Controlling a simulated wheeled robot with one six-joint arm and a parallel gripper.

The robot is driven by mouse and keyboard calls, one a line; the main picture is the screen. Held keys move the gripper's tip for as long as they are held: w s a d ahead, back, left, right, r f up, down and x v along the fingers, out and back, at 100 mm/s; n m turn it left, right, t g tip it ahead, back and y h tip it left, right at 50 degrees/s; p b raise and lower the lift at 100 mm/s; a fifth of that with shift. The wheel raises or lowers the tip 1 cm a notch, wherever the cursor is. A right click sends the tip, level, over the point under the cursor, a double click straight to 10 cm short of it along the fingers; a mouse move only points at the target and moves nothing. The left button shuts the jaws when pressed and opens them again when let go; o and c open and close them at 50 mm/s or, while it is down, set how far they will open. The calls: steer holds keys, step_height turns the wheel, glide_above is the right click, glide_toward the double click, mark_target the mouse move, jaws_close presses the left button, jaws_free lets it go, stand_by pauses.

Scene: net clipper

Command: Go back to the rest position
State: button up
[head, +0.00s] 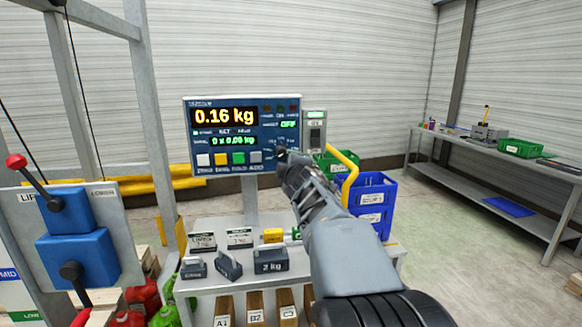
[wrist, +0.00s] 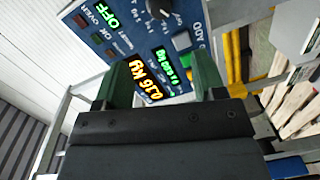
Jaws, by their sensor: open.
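My gripper (head: 287,162) is at the end of my raised arm, in front of the lower right part of the scale's display panel (head: 215,140). In the wrist view my gripper (wrist: 163,78) shows two green fingers spread apart with nothing between them. The panel (wrist: 188,48) fills the view beyond the fingers, tilted, with a dark knob and lit digits. The panel reads 0.16 kg, with 0 x 0.00 kg below and a green OFF at the right. Whether a fingertip touches the panel cannot be told.
Dark weights, including one marked 2 kg (head: 270,260), stand on the small table below. Blue crates (head: 374,200) and a green crate stand behind my arm. A blue lever box (head: 75,250) is at left. A long workbench (head: 480,155) stands at right, with open floor before it.

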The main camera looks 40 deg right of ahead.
stand_by(0.4)
steer(key=s+a+f+m+g, duration=0.1)
steer(key=s+f+m+g, duration=0.25)
steer(key=f, duration=0.25)
steer(key=s+a+f+m+g, duration=0.1)
steer(key=s+f+m+g, duration=0.3)
steer(key=f, duration=0.3)
steer(key=s+a+f+g+y+p, duration=0.1)
steer(key=s+a+f+y, duration=0.1)
steer(key=s+a, duration=0.2)
steer(key=s+a+f+m+g+y+p, duration=0.1)
steer(key=s+a, duration=0.4)
steer(key=a, duration=0.6)
steer(key=s+a+f+m+g+y+p, duration=0.1)
steer(key=s+a+f+g+y+p, duration=0.1)
steer(key=a, duration=0.6)
steer(key=shift+s+a+f+y+p, duration=0.15)
steer(key=shift+s+f+y+p, duration=0.45)
steer(key=shift+s+f+y, duration=0.6)
